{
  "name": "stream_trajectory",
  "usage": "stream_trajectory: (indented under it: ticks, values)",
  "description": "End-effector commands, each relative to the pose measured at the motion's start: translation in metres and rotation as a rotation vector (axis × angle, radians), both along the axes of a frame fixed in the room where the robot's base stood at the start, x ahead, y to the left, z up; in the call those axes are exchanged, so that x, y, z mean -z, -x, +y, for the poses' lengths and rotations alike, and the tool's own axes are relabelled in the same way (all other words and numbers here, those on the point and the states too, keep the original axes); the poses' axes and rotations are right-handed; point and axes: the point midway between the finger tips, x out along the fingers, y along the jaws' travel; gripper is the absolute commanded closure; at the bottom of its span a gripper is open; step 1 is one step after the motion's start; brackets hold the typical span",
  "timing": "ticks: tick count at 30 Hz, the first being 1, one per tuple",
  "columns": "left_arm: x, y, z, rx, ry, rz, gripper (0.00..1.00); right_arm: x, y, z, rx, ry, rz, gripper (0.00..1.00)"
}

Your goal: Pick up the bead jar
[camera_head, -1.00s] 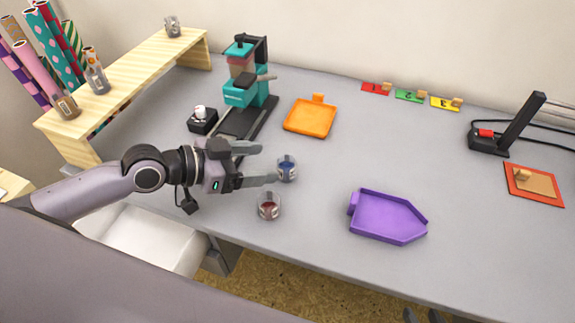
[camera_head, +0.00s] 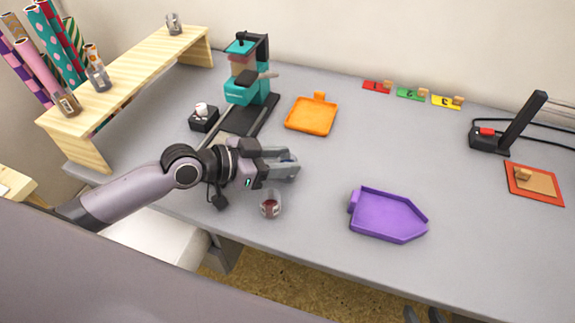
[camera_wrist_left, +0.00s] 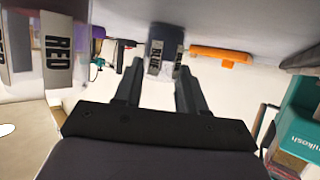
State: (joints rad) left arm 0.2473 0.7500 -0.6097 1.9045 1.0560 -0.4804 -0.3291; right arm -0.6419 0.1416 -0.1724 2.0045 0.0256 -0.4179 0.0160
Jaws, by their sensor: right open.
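My left gripper (camera_head: 290,164) reaches in from the left, its fingers on either side of a small glass bead jar (camera_head: 287,156). In the left wrist view this jar reads BLUE (camera_wrist_left: 165,55) between the fingertips. Whether both fingers press on it I cannot tell. In the head view the fingers hide most of it. A second jar with red beads (camera_head: 270,204) stands just below the gripper, near the table's front edge; its RED label shows in the left wrist view (camera_wrist_left: 58,55). Only dark tips of my right gripper (camera_head: 423,317) show at the bottom edge, apart and empty.
A purple tray (camera_head: 388,216) lies right of the jars, an orange tray (camera_head: 311,116) behind them. A teal press (camera_head: 243,75) stands behind the left arm. A wooden shelf (camera_head: 130,75) holds several jars.

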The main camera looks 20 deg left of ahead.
Motion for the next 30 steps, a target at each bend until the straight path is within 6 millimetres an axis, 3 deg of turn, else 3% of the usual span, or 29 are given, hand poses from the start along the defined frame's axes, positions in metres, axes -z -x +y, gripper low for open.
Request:
stream_trajectory:
  ticks: [2,11,17,22,30]
  values:
    - [0.0,0.0,0.0,0.0,0.0,0.0,0.9,0.0,0.0,-0.001,-0.002,0.003,0.0,0.56]
    - [-0.002,0.0,0.0,0.0,0.0,-0.001,0.9,0.0,0.001,-0.001,-0.006,0.007,0.001,0.56]
    - [-0.017,-0.001,0.001,0.0,-0.001,-0.004,0.9,-0.004,0.001,-0.001,-0.008,0.007,-0.001,0.56]
    - [-0.051,-0.001,0.0,0.001,0.0,-0.007,0.9,-0.01,0.001,-0.001,-0.008,0.01,-0.004,0.56]
    - [-0.131,-0.001,0.0,0.001,0.0,-0.011,0.9,-0.015,0.003,-0.005,-0.002,0.018,-0.003,0.56]
